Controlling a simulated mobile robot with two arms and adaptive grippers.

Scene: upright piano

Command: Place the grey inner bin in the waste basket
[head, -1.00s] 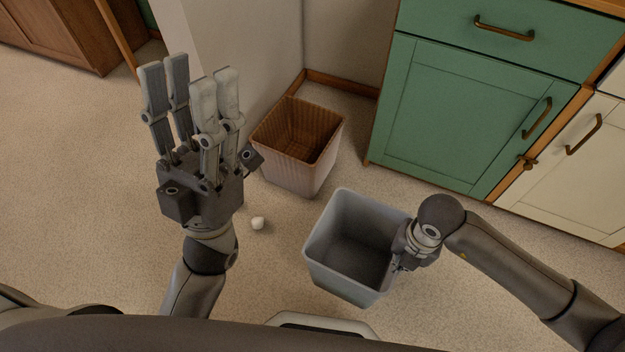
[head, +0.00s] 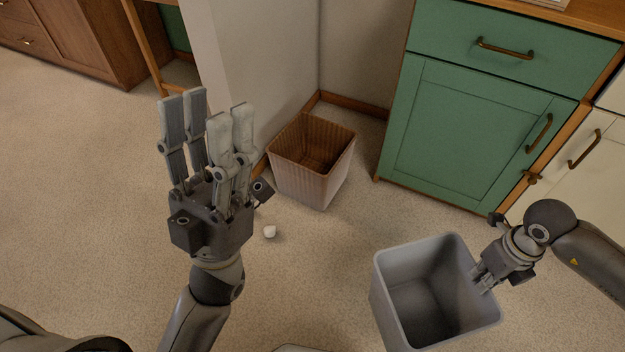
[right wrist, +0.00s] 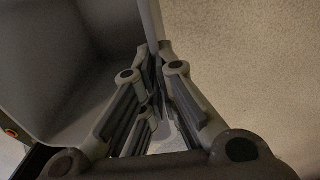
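The grey inner bin (head: 418,268) is held upright and open at the top, at the lower right of the head view. My right gripper (head: 481,279) is at its right rim, with the bin's wall between the fingers; the right wrist view shows the fingers (right wrist: 158,62) closed on the wall of the bin (right wrist: 70,60). The waste basket (head: 302,184), brown and ribbed, stands on the floor by the wall, further back and left of the bin. It looks empty. My left gripper (head: 205,105) points up, open and empty, left of the basket.
A small white crumpled ball (head: 269,231) lies on the floor in front of the basket. A green cabinet (head: 470,130) stands right of the basket, a pale wall (head: 255,70) behind it. The carpet at left is clear.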

